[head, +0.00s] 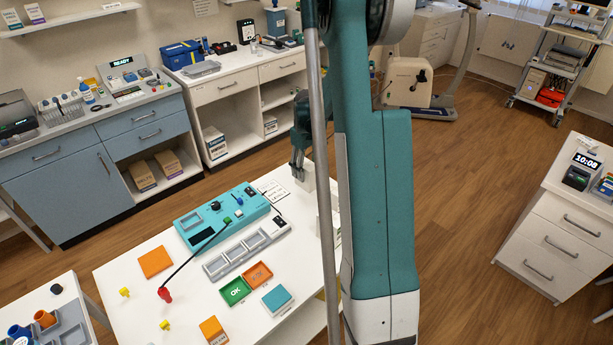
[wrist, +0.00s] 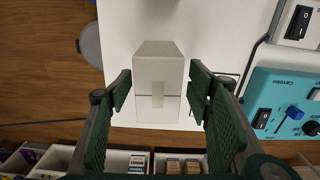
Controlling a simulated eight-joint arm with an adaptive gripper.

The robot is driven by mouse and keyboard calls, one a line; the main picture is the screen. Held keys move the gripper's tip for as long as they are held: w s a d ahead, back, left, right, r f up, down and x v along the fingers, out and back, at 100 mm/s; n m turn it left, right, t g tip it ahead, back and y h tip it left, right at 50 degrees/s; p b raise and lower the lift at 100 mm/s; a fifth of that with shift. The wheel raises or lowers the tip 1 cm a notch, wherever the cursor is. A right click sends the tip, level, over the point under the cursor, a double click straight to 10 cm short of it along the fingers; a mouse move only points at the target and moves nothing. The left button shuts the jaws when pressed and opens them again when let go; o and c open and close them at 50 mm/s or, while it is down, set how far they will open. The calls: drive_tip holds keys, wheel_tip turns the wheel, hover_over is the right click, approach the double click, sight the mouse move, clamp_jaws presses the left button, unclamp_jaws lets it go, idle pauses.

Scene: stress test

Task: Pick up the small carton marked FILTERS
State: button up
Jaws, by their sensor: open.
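A small whitish carton (wrist: 158,75) stands on the white table between my fingers in the wrist view. A pale tape-like strip runs down its near face; I can read no marking on it. My gripper (wrist: 160,92) is open, with one dark green finger on each side of the carton and gaps visible between. In the head view my gripper (head: 298,168) is at the table's far right edge, beside a pale carton (head: 308,180) that my arm partly hides.
A teal control panel (head: 222,215) with knobs and a cable lies left of my gripper; it also shows in the wrist view (wrist: 285,108). A grey tray (head: 246,250), green and orange trays and coloured blocks cover the table's front. Brown cartons (head: 140,175) sit in a cabinet shelf.

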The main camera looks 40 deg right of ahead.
drive_tip(key=shift+f, duration=0.15)
drive_tip(key=shift+w+d+f+b, duration=0.1)
drive_tip(key=shift+f+b, duration=0.25)
drive_tip(key=shift+f, duration=2.15)
drive_tip(key=c, duration=1)
